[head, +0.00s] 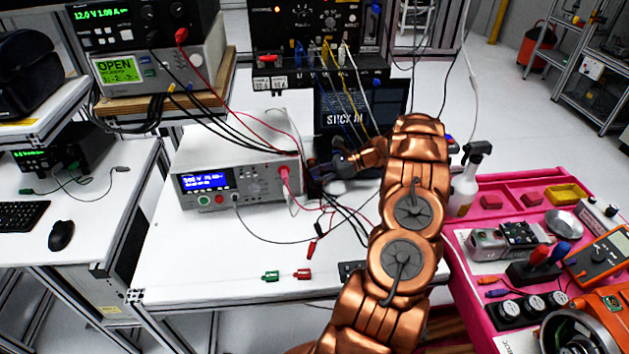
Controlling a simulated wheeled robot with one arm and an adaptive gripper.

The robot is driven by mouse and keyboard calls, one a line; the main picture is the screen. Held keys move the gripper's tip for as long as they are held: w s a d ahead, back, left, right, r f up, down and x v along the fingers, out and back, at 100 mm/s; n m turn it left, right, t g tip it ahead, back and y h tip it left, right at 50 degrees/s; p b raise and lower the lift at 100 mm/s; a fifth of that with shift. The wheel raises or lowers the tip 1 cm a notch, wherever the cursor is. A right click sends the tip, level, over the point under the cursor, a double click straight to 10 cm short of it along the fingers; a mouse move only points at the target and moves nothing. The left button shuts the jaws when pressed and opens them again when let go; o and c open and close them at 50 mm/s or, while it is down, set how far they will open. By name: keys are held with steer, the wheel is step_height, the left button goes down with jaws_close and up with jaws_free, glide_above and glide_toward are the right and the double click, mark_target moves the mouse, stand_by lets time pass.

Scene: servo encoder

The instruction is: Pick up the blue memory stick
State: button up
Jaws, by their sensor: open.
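I cannot clearly make out a blue memory stick in the head view. A small green piece (270,276) and a small red piece (302,274) lie near the front of the white table (190,262); they may be sticks or connectors. My gripper (322,168) is open, above the table between the grey bench instrument (235,150) and the dark laptop-like screen (345,108). Its dark fingers point left, close to the instrument's right side and its cables. My copper arm covers the table's right part. What lies between or under the fingers is too small to tell.
Red and black cables (325,215) hang loose beside the instrument. A white spray bottle (467,180) stands right of my arm. A pink tray cart (480,322) at the right holds tools, a meter (602,255) and connectors. The table's front left is clear.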

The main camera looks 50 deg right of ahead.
mark_target(315, 177)
jaws_close()
stand_by(0.3)
steer(key=shift+r, duration=0.15)
steer(key=shift+r+b, duration=0.95)
steer(key=shift+r, duration=0.35)
steer(key=shift+s+a+r, duration=0.1)
steer(key=shift+s+r, duration=0.05)
steer(key=shift+r, duration=0.2)
steer(key=s+a+r+b, duration=0.1)
steer(key=s+a+b, duration=0.4)
steer(key=s+a, duration=0.4)
steer(key=s, duration=0.3)
steer(key=shift+s+a+r, duration=0.15)
steer(key=shift+a+r, duration=0.05)
steer(key=shift+a, duration=0.2)
